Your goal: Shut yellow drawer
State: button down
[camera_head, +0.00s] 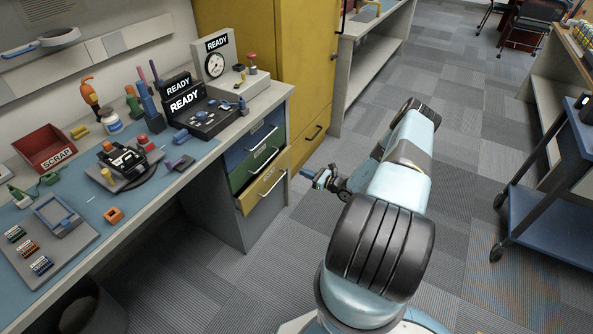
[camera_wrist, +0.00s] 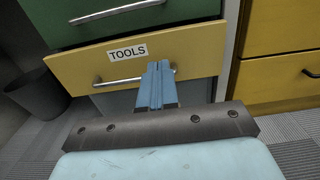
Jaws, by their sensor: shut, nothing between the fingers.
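The yellow drawer (camera_head: 264,185) is the lowest of three drawers under the workbench and stands partly open. In the wrist view its yellow front (camera_wrist: 198,52) bears a TOOLS label and a metal bar handle (camera_wrist: 118,81). My gripper (camera_head: 318,178) is to the right of the drawer front in the head view. In the wrist view my gripper's blue fingers (camera_wrist: 157,72) are together and point at the drawer front, overlapping the right part of the handle. Whether they touch it I cannot tell. They hold nothing.
Above it are the green drawer (camera_head: 254,162) and the blue drawer (camera_head: 250,138). A tall yellow cabinet (camera_head: 290,60) stands just beyond them. A blue cart (camera_head: 555,220) stands at the right. The carpet floor between is open. A dark bin (camera_wrist: 38,92) shows at left.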

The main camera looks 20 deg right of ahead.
jog(key=c, duration=1.8)
grip_release()
jog(key=shift+v, duration=0.8)
jog(key=shift+o, duration=0.6)
jog(key=shift+s+d, duration=0.1)
jog(key=shift+s, duration=0.05)
jog(key=o, duration=0.5)
jog(key=n, duration=0.2)
jog(key=a+n, duration=0.1)
jog(key=shift+s+f, duration=0.4)
jog(key=shift+c, duration=0.2)
jog(key=shift+o, duration=0.2)
jog(key=n, duration=0.3)
jog(key=shift+s+a+f+g, duration=0.3)
jog(key=shift+s+a, duration=0.05)
jog(key=shift+s, duration=0.05)
jog(key=s+a+f+n+g+h, duration=0.1)
jog(key=s+a+f+n, duration=0.15)
jog(key=n, duration=0.95)
jog(key=x, duration=1.3)
jog(key=shift+s+a+f, duration=0.15)
jog(key=shift+a+f, duration=0.15)
jog(key=shift+a, duration=0.15)
grip_shut()
